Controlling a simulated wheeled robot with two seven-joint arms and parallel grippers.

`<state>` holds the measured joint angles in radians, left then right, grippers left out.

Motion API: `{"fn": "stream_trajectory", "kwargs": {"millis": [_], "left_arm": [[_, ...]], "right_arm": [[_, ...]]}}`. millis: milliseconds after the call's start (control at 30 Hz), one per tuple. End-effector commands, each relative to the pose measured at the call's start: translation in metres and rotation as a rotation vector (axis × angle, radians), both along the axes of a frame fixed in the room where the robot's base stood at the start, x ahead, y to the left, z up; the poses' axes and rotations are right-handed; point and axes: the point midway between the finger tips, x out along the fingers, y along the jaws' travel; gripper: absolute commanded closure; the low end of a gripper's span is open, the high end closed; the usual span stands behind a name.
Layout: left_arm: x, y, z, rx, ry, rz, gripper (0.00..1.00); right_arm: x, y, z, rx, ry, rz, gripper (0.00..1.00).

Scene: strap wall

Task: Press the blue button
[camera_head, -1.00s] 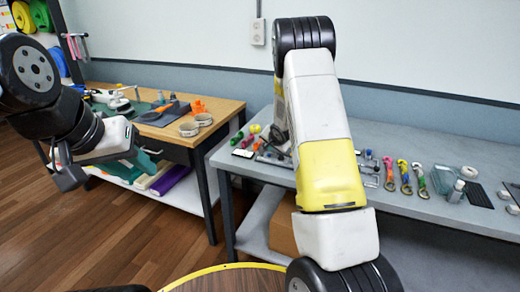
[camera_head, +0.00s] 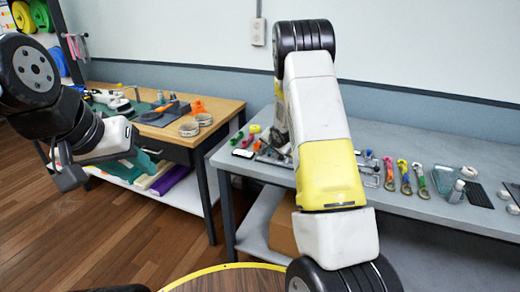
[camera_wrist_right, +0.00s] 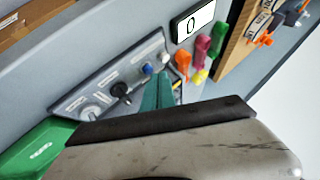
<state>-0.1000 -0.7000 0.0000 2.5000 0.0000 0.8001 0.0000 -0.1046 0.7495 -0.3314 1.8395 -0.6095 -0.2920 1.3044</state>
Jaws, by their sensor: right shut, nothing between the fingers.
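The blue button (camera_wrist_right: 147,69) is a small round cap on a grey control panel (camera_wrist_right: 70,102) in the right wrist view. A dark knob (camera_wrist_right: 119,90) and a small white part (camera_wrist_right: 164,57) sit beside it on the panel. My right gripper (camera_wrist_right: 159,76) shows its teal fingers closed together and empty, tips close beside the blue button; whether they touch it I cannot tell. In the head view my right arm hides the right gripper and the panel's button. My left gripper (camera_head: 92,165) hangs at the left, away from the bench; its jaw opening is unclear.
A display reading 0 (camera_wrist_right: 194,21) and colored handles (camera_wrist_right: 202,47) lie near the panel. A green object (camera_wrist_right: 38,150) is at its other end. The grey bench (camera_head: 440,225) holds several carabiners (camera_head: 404,178). A wooden-topped table (camera_head: 228,107) stands to the left.

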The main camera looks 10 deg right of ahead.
Motion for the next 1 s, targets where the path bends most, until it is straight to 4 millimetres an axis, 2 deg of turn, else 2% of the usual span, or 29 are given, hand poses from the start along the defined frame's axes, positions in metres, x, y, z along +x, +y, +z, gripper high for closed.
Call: {"fn": "stream_trajectory", "kwargs": {"millis": [1000], "left_arm": [[0.0,0.0,0.0,0.0,0.0,0.0,0.64]], "right_arm": [[0.0,-0.0001,-0.008,0.0,0.0,0.0,1.0]]}}
